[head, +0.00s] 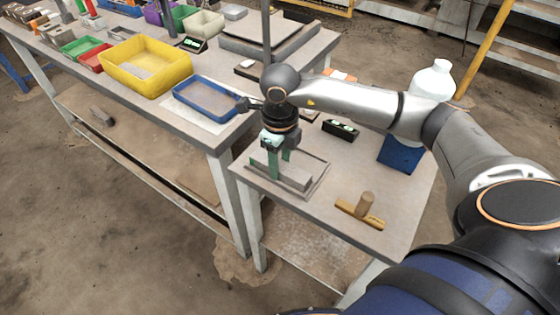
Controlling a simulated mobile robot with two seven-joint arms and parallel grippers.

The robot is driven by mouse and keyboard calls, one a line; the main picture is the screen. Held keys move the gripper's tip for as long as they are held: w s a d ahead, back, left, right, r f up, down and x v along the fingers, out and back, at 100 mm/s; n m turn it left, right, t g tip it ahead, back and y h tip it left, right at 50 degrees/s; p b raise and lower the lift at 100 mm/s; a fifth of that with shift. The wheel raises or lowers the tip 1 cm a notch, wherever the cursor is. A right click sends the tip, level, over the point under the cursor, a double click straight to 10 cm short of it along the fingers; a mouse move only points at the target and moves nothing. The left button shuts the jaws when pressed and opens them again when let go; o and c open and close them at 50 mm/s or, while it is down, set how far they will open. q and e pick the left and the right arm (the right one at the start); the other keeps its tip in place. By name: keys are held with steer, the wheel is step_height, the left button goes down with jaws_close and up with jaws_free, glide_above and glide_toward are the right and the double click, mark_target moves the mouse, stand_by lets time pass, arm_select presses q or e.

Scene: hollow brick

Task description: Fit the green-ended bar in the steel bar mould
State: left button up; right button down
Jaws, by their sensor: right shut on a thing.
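My right gripper (281,170) points down over the front table, shut, with green uprights at its lower end. It is at the grey steel bar mould (297,182), a low block on a flat grey plate. The green-ended bar is between the fingers and mostly hidden by them and the mould. I cannot tell whether it sits fully in the mould or just above it. My left gripper is not in view.
A wooden tool with an upright peg (366,207) lies right of the mould. A black device (341,129), a blue box (400,155) and a white bottle (432,82) stand behind. The long bench holds a blue tray (207,111) and a yellow bin (181,82).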

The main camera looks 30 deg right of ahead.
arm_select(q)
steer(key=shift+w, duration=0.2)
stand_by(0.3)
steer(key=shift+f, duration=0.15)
arm_select(e)
steer(key=shift+f, duration=0.25)
steer(key=shift+c, duration=1.7)
jaws_free()
step_height(320, 180, up, 3)
steer(key=shift+w+r, duration=0.1)
steer(key=shift+r, duration=0.1)
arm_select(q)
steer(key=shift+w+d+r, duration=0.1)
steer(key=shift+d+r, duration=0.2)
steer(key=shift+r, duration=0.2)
arm_select(e)
step_height(320, 180, up, 9)
